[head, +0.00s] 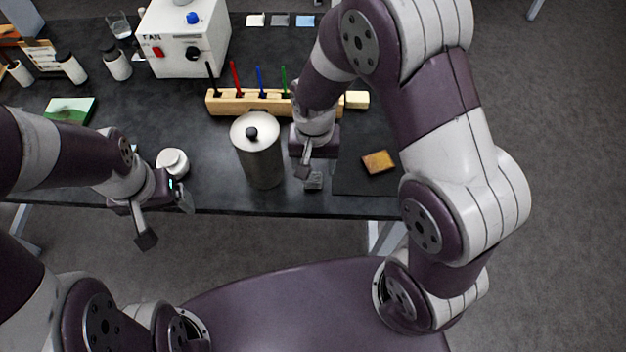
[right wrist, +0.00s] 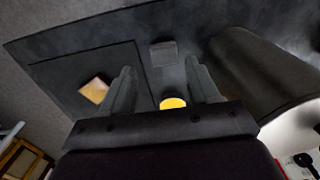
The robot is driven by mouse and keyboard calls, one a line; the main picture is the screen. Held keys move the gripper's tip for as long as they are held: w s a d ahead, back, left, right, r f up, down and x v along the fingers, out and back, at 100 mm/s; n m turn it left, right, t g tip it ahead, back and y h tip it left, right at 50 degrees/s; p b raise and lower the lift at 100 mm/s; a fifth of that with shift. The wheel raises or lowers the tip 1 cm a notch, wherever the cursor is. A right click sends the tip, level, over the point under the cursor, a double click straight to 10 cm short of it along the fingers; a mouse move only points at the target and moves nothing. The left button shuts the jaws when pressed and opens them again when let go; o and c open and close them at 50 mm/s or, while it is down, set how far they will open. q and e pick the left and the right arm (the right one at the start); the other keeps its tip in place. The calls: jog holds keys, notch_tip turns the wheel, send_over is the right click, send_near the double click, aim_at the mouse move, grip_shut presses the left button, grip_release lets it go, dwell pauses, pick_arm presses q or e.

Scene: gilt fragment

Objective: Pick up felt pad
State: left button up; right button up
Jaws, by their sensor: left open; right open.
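The felt pad appears to be the small grey square (head: 313,182) lying on the dark table near its front edge, between the steel canister and the dark mat. It also shows as a grey square in the right wrist view (right wrist: 163,53), beyond and between the fingertips. My right gripper (head: 305,167) is above the table close to the pad, pointing down. Its two fingers (right wrist: 158,70) are apart with nothing gripped. My left gripper (head: 166,222) is open and empty by the table's front edge at the left, away from the pad.
The steel canister (head: 260,163) stands close left of my right gripper. A gold-brown fragment (head: 378,162) lies on the dark mat (head: 350,183) at right. A wooden rack with coloured sticks (head: 235,105) is behind. A white jar (head: 172,162) and a white fan box (head: 185,40) stand left.

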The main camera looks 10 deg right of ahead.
aim_at(313, 182)
jog(key=f, duration=0.6)
jog(key=f+p, duration=0.1)
jog(key=f, duration=0.2)
jog(key=shift+w, duration=0.4)
jog(key=c, duration=0.9)
jog(key=shift+w+r, duration=0.1)
jog(key=shift+r, duration=0.35)
jog(key=r, duration=0.2)
jog(key=s+r, duration=0.1)
jog(key=shift+d+r+b, duration=0.35)
jog(key=shift+r+b, duration=0.05)
jog(key=s+d+r, duration=0.3)
jog(key=s, duration=0.1)
jog(key=s+d+r, duration=0.3)
jog(key=d, duration=0.1)
jog(key=shift+s+d+r+b, duration=0.1)
jog(key=shift+s+r+b, duration=0.1)
jog(key=shift+s+b, duration=0.15)
jog(key=shift+o, duration=0.9)
